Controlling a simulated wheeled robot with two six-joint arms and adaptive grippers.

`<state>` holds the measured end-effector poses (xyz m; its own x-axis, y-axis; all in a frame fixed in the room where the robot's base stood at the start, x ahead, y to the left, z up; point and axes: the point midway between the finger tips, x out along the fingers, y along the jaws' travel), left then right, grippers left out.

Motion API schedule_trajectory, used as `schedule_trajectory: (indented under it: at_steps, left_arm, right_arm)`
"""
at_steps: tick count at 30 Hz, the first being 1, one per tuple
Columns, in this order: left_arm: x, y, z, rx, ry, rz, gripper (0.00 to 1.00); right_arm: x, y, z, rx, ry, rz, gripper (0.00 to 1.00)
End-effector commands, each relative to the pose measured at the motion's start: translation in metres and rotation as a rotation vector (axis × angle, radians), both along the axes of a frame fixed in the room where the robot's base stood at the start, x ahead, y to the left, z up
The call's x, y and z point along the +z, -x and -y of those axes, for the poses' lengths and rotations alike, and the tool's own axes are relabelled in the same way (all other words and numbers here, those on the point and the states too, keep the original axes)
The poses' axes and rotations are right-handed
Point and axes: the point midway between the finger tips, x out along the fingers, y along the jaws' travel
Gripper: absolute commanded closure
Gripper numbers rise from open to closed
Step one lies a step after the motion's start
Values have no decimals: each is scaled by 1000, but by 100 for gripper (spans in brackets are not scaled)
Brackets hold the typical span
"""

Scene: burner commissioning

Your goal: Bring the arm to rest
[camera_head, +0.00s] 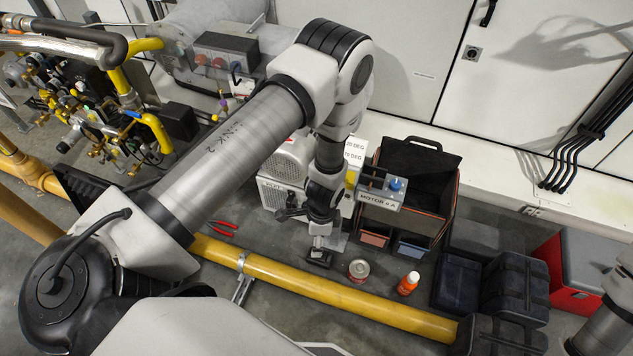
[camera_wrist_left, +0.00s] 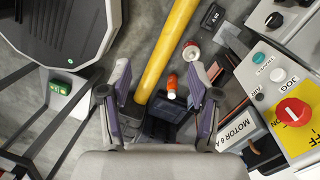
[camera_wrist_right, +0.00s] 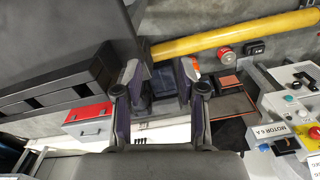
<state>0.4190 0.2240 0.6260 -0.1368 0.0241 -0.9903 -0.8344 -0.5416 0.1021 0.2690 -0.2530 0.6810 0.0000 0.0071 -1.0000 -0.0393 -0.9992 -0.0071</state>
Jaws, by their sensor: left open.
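My left arm (camera_head: 240,135) reaches in from the left of the head view, bends at a raised elbow and hangs down beside a pale motor unit. Its gripper is hard to make out there. In the left wrist view my left gripper (camera_wrist_left: 162,88) is open, with nothing between its fingers. My right arm (camera_head: 605,325) shows only at the lower right edge of the head view. In the right wrist view my right gripper (camera_wrist_right: 157,85) has its fingers apart and empty, above the floor things.
A grey control box (camera_head: 380,188) labelled MOTOR 6 A stands beside an open black bin (camera_head: 448,185). A yellow pipe (camera_head: 330,290) crosses the floor. A can (camera_head: 358,270), an orange bottle (camera_head: 408,284), red pliers (camera_head: 220,229), dark cases (camera_head: 515,285) and a red box (camera_head: 570,297) lie around.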

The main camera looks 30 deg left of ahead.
Motion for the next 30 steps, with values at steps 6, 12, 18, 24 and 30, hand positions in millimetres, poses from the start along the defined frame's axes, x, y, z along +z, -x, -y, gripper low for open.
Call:
schedule_trajectory:
  at_steps: [6,12,18,24,30]
  left_arm:
    - [0,0,0,-1,0,0,38]
    - [0,0,-3,9,2,-1,38]
    - [15,98,-24,181,-18,-98,38]
    - [54,167,-29,815,-64,45,38]
    - [55,150,-29,1042,-42,136,38]
  right_arm:
    - [0,0,0,0,0,0,60]
    - [0,0,0,0,0,0,60]
    - [0,0,0,0,0,0,60]
    - [0,0,0,0,0,0,60]
    - [0,0,0,0,0,0,60]
